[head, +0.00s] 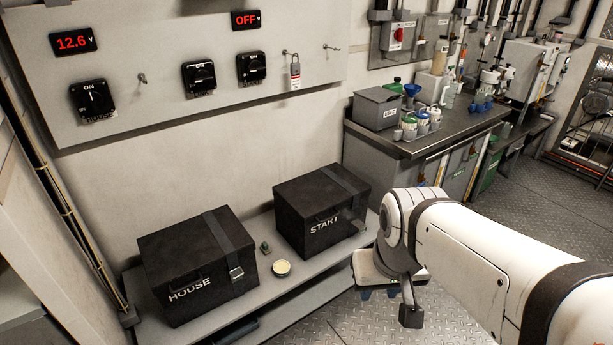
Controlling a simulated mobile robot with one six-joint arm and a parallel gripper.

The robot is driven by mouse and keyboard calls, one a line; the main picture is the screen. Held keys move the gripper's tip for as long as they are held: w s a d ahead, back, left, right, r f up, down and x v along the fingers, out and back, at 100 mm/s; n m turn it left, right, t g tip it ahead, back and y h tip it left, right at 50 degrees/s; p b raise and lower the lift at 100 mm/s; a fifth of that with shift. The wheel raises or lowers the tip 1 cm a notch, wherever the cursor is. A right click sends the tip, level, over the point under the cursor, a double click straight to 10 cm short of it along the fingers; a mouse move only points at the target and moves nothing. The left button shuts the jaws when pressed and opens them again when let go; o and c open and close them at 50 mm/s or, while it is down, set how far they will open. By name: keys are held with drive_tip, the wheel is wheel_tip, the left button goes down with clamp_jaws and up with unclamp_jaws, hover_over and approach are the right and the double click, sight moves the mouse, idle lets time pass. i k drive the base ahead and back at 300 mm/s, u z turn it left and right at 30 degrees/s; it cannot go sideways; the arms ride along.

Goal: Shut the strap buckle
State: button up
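Two black battery boxes stand on a low grey shelf. The left one, marked HOUSE (180,275), has a dark grey strap (218,240) over its lid and a grey metal buckle (236,273) on its front. The right one, marked START (310,215), also has a strap (338,181) over its lid; its buckle area is small and dark near my arm. I cannot tell whether either buckle is open or shut. My arm reaches in from the right and bends down right of the START box. A dark end part of my gripper (410,315) shows low; its fingers are not clear.
A small round tin (281,268) and a small dark fitting (265,248) sit between the boxes on the shelf (305,278). Switches and displays hang on the wall panel (200,30) above. A workbench (420,145) with bottles stands behind. Floor (340,322) is clear in front.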

sight(358, 223)
drive_tip(key=z, duration=0.05)
drive_tip(key=i, duration=1)
drive_tip(key=u, duration=1.7)
drive_tip(key=k, duration=1.3)
drive_tip(key=z, duration=1.1)
drive_tip(key=i, duration=1)
